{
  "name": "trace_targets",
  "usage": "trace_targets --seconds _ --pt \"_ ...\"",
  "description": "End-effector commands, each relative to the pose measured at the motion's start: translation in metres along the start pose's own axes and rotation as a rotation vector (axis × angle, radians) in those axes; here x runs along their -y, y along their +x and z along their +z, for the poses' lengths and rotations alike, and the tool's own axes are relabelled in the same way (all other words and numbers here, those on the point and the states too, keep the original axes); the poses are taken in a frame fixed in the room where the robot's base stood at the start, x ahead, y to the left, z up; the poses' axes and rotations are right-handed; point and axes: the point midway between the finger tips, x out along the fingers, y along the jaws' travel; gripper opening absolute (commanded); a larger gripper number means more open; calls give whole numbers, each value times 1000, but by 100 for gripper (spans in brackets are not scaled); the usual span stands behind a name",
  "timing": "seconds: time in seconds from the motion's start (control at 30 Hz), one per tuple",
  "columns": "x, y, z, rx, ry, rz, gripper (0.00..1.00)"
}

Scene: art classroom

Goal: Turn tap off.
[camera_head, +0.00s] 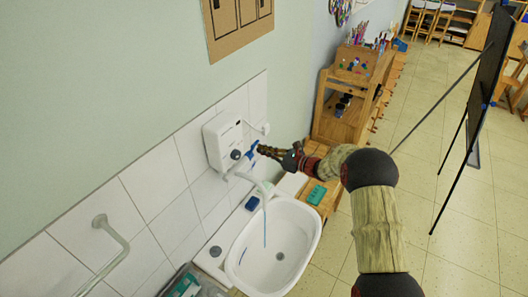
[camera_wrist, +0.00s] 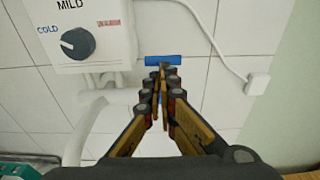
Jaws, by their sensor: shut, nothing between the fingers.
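The tap's blue handle (camera_head: 252,150) shows beneath the white water heater on the wall. It also shows in the wrist view as a short level blue bar (camera_wrist: 163,60). The tap's white spout (camera_head: 249,180) curves over the sink, and a thin blue stream of water (camera_head: 265,228) runs from it. My gripper (camera_head: 262,149) is shut and empty, with its fingertips at the blue handle. In the wrist view the closed fingertips (camera_wrist: 162,68) overlap the bar's lower edge; I cannot tell if they touch it. The fingers hide part of the handle and its mount.
The white heater (camera_head: 222,140) with a dark dial (camera_wrist: 78,43) is close to my gripper. The white sink (camera_head: 240,262) is below. A green sponge-like block (camera_head: 317,195) lies on the wooden counter at right. A towel rail (camera_head: 112,235) is at lower left.

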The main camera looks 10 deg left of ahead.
Motion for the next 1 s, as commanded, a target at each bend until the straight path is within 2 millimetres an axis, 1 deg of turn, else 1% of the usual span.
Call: trace_targets --seconds 0.17,0.3,0.5,0.63,1.0 --pt "-1 5 8 -50 -3 4 0" --pt "-1 14 21 -175 -7 4 0" --pt "0 28 30 -315 -5 1 0" --pt "0 34 27 -321 0 0 0" --pt "0 34 31 -318 0 0 0"
